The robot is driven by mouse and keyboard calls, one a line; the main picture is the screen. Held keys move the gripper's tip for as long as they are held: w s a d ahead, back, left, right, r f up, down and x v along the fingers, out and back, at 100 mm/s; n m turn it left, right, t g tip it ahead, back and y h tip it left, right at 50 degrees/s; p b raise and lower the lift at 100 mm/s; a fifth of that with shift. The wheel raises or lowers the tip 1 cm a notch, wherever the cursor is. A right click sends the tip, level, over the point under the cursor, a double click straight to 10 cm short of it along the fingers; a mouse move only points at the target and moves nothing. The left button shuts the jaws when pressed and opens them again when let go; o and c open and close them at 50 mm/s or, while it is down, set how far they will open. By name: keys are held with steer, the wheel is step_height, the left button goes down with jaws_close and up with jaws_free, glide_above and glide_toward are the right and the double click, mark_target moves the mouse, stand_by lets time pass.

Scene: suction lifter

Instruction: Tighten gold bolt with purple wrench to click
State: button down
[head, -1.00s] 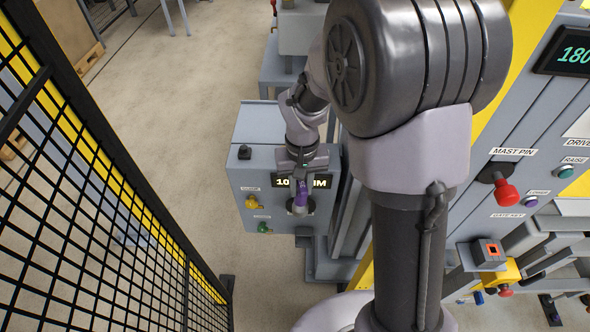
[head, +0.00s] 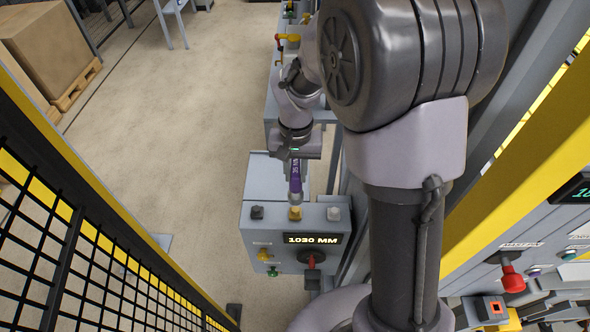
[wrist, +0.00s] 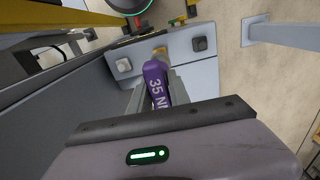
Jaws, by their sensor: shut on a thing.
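My gripper (head: 295,158) is shut on the purple wrench (head: 296,180), which hangs below it in the head view. In the wrist view the wrench (wrist: 155,78) shows white "35 NM" lettering between the two fingers. The gold bolt (head: 295,213) sits on top of the grey box, between a black knob and a pale knob. The wrench's lower end is right at the gold bolt; I cannot tell whether it is seated on it. In the wrist view the gold bolt (wrist: 160,51) shows just beyond the wrench, partly hidden by it.
The grey box (head: 262,238) carries a display (head: 312,239) reading 1030 MM, a red-handled knob (head: 311,263), and yellow and green knobs. The black knob (head: 257,212) and pale knob (head: 333,213) flank the bolt. A mesh fence (head: 80,250) stands at left. Floor between is clear.

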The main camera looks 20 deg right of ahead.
mark_target(295, 188)
steer(key=shift+w+f+b, duration=0.15)
steer(key=shift+f+b, duration=1.95)
steer(key=shift+f, duration=0.35)
steer(key=shift+r, duration=0.1)
steer(key=shift+f, duration=0.2)
steer(key=shift+f, duration=1)
steer(key=shift+m, duration=0.5)
steer(key=shift+m, duration=0.4)
